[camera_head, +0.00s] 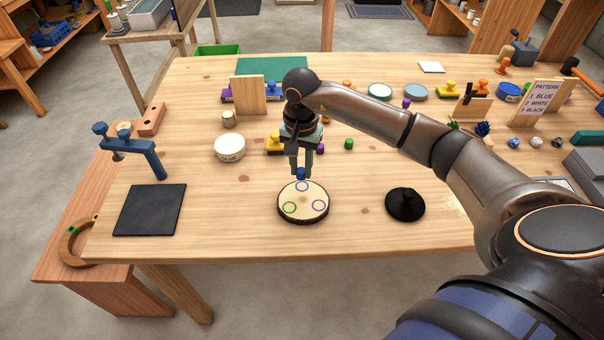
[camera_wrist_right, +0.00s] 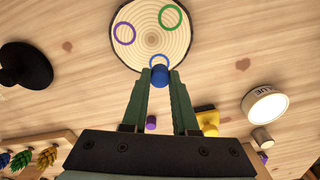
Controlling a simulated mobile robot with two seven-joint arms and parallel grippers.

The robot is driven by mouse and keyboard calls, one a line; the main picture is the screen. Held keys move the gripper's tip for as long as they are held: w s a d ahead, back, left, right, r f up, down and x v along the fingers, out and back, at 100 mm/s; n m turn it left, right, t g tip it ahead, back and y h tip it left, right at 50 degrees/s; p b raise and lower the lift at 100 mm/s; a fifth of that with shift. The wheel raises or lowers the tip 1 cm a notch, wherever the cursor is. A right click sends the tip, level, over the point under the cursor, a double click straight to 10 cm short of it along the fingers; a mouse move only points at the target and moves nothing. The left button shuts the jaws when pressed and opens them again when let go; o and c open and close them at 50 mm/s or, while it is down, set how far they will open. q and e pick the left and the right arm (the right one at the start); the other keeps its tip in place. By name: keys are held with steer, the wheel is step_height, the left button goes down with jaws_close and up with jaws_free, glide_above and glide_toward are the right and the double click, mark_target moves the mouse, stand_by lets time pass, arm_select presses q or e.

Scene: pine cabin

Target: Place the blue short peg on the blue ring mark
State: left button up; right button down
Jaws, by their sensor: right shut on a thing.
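The round wood slice (camera_head: 303,212) lies on the table and bears a blue, a green and a purple ring mark. The blue ring mark (camera_head: 302,186) is at its far edge in the head view; it also shows in the right wrist view (camera_wrist_right: 159,58). My right gripper (camera_head: 301,170) is shut on the blue short peg (camera_head: 300,174), which also shows between the fingertips in the right wrist view (camera_wrist_right: 160,75). The peg is right by the blue ring and partly covers it in the wrist view. I cannot tell whether it touches the wood. My left gripper is not in view.
A white round tin (camera_head: 229,148) stands left of the gripper and a black cone-shaped thing (camera_head: 405,204) right of the slice. A black mat (camera_head: 149,209) and a blue clamp (camera_head: 131,148) are at left. Small pegs (camera_head: 349,143) stand behind. The table's front edge is clear.

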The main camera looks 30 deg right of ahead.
mark_target(302, 169)
steer(key=shift+w+d+f, duration=0.1)
steer(key=shift+d+f, duration=0.15)
steer(key=shift+f, duration=0.15)
step_height(302, 169, down, 2)
steer(key=shift+a+f+p, duration=0.1)
steer(key=shift+f+p, duration=0.1)
steer(key=shift+p, duration=0.2)
steer(key=shift+f, duration=0.2)
steer(key=shift+f, duration=0.1)
steer(key=shift+f+b, duration=0.15)
steer(key=shift+b, duration=0.15)
steer(key=c, duration=0.7)
jaws_free()
step_height(302, 169, up, 13)
steer(key=shift+f+b, duration=0.2)
steer(key=shift+b, duration=0.1)
